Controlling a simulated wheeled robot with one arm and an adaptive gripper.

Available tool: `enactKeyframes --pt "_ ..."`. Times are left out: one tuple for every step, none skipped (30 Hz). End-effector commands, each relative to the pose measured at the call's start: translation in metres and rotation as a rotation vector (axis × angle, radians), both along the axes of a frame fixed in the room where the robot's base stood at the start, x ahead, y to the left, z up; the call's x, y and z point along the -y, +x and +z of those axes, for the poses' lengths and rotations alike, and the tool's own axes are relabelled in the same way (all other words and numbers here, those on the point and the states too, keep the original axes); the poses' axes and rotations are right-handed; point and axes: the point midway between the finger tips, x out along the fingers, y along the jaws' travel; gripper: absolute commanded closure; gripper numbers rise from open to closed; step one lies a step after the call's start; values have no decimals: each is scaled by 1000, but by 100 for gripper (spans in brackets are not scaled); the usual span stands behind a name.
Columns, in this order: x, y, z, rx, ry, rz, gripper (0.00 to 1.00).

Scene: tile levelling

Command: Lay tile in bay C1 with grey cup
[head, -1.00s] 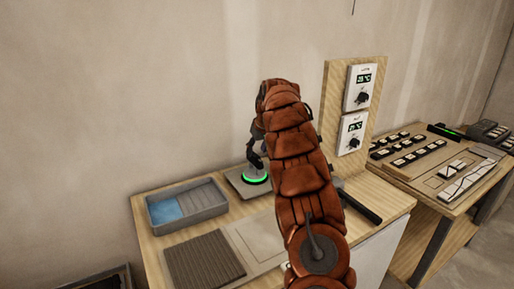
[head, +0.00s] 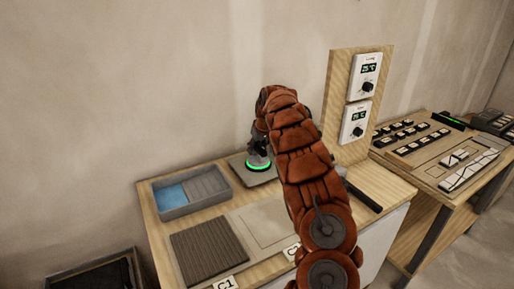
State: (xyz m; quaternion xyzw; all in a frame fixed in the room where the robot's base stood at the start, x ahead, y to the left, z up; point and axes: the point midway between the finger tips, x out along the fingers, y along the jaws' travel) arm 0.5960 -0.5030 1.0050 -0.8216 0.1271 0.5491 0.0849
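Bay C1 is the ribbed brown bed (head: 208,252) at the front left of the wooden bench, with a "C1" label (head: 226,284) at its front edge. My gripper (head: 259,150) points down at the back of the bench, over a glowing green ring (head: 259,165) on a square grey plate (head: 264,179). Its dark fingers are close to the ring. The arm partly hides the gripper, and I cannot tell whether it is open or holds anything. I cannot make out a grey cup or a loose tile for certain.
A grey tray (head: 224,198) with blue in its left part stands at the back left. A flat pale bay (head: 268,222) lies right of C1. A board (head: 340,105) with two dial units stands behind. A second bench (head: 436,173) with small tiles is at the right.

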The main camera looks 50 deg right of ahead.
Motion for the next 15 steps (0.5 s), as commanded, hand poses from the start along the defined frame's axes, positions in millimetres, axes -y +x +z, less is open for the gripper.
enactKeyframes --pt "0 0 0 0 0 0 59" --pt "0 0 0 0 0 0 62" --pt "0 0 0 0 0 0 67" --pt "0 0 0 0 0 0 70" --pt "0 0 0 0 0 0 73" --pt "0 0 0 0 0 0 77" --pt "0 0 0 0 0 0 80" --pt "0 0 0 0 0 0 83" --pt "0 0 0 0 0 0 88" --pt "0 0 0 0 0 0 91" --pt "0 0 0 0 0 0 94" --pt "0 0 0 0 0 0 98" --pt "0 0 0 0 0 0 100" --pt "0 0 0 0 0 0 100" --pt "0 0 0 0 0 0 100"
